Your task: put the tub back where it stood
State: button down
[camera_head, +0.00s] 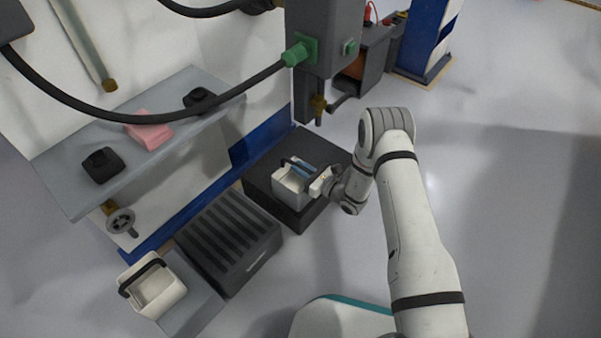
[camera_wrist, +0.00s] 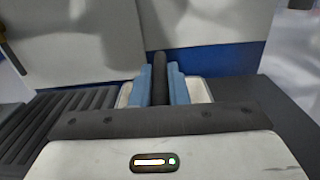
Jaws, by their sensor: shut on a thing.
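A white tub (camera_head: 288,186) with a dark handle sits on or just over a black block (camera_head: 262,182) in the head view; I cannot tell whether it touches the block. My gripper (camera_head: 308,172) is at its right side, shut on the handle. In the wrist view the blue fingers of my gripper (camera_wrist: 160,88) close on the black handle (camera_wrist: 159,72), and the tub's white rim (camera_wrist: 198,90) shows behind them. A second white tub (camera_head: 158,291) with a black handle stands at the lower left on a grey surface.
A dark ribbed box (camera_head: 228,240) stands left of the black block, between the two tubs. A grey shelf (camera_head: 75,165) holds a pink block (camera_head: 150,135) and black items. A machine column (camera_head: 325,50) with a nozzle hangs above the held tub. The floor at right is clear.

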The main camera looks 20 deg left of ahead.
jog(key=shift+f, duration=0.15)
jog(key=c, duration=1.4)
grip_release()
jog(key=shift+f, duration=0.1)
jog(key=shift+r, duration=0.2)
jog(key=p+v, duration=0.4)
jog(key=v, duration=0.8)
jog(key=s+d+r+n+g+h, duration=0.1)
jog(key=s+r+n+g, duration=0.25)
jog(key=r, duration=0.45)
jog(key=s+d+r+n+g+h, duration=0.1)
jog(key=s+r+n+g, duration=0.3)
jog(key=r, duration=0.4)
jog(key=s+d+r+n+g+h, duration=0.1)
jog(key=s+r+n+g+h, duration=0.1)
jog(key=r+n+g, duration=0.35)
jog(key=s+d+r+n+t+h, duration=0.3)
jog(key=s+d+r+n+h, duration=0.2)
jog(key=d, duration=0.5)
jog(key=s+d+r+n+t+h, duration=0.4)
jog(key=s+d+r+h, duration=0.3)
jog(key=s+d+r, duration=0.2)
jog(key=shift+d+r+n+h, duration=0.15)
jog(key=shift+d+n+h, duration=0.2)
jog(key=shift+d, duration=0.4)
